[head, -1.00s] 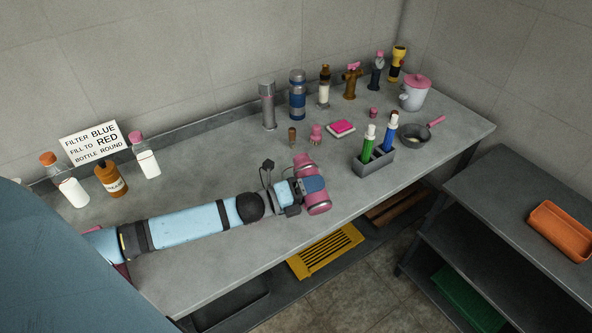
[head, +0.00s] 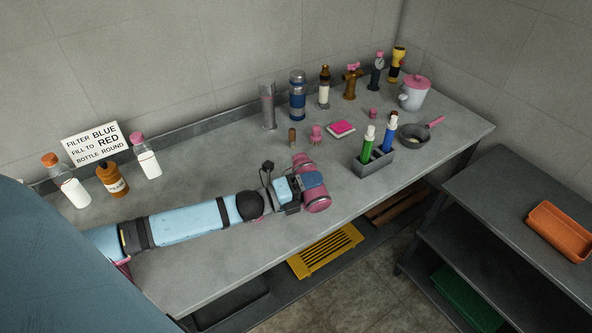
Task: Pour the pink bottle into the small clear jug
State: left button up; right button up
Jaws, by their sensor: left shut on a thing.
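The pink bottle (head: 317,202), a pink cylinder with metal-coloured bands, is at my left gripper (head: 310,183), which is shut on it. The gripper and wrist cover its middle. It is tilted in the picture, near the front edge of the grey bench; I cannot tell whether its base touches the bench. A tall clear-looking cylinder (head: 268,106) stands upright at the back of the bench, behind and left of the bottle and apart from it. I cannot tell whether it is the small clear jug. My right gripper is not in view.
A blue flask (head: 297,96) and several bottles line the back. A grey holder (head: 373,167) with green and blue bottles stands right of my gripper. A pan (head: 415,136) and white pot (head: 415,95) are farther right. The sign (head: 95,142) is at back left.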

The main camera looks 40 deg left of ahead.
pick_arm(q)
jog(key=shift+w+a+r+n+p, duration=0.2)
jog(key=shift+a+r+n+p, duration=0.05)
jog(key=shift+r+n+p, duration=0.15)
jog(key=shift+w+a+f+n+y+p, duration=0.15)
jog(key=shift+n+p, duration=0.2)
jog(key=shift+n, duration=0.55)
jog(key=shift+a+f+n+y+p, duration=0.15)
jog(key=shift+n+p, duration=0.2)
jog(key=shift+n, duration=0.55)
dwell(1.0)
jog(key=shift+w+a+r+n+p, duration=0.1)
jog(key=shift+w+r+n+p, duration=0.05)
jog(key=shift+r+n+p, duration=0.5)
dwell(0.5)
jog(key=shift+f, duration=0.15)
